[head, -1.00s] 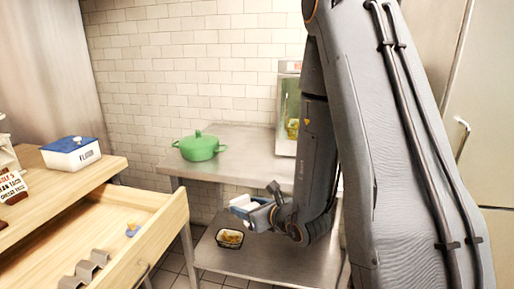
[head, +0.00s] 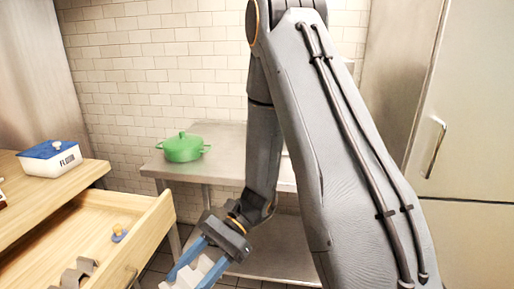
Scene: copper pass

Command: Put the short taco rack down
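My gripper (head: 190,277) is at the bottom centre, pointing down and left, with its two blue fingers apart around a pale grey, ridged piece. This piece looks like the short taco rack (head: 190,274); its lower part is cut off by the picture's edge. It is held in the air between the open drawer and the steel table. A grey, zigzag rack (head: 75,272) lies in the open wooden drawer (head: 150,232) at the lower left.
A yellow-and-blue small item (head: 119,232) lies in the drawer, with bare wood around it. A blue-lidded flour box (head: 50,157) stands on the wooden counter (head: 95,172). A green pot (head: 183,147) stands on the steel table (head: 228,170), with a lower shelf (head: 275,255) beneath.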

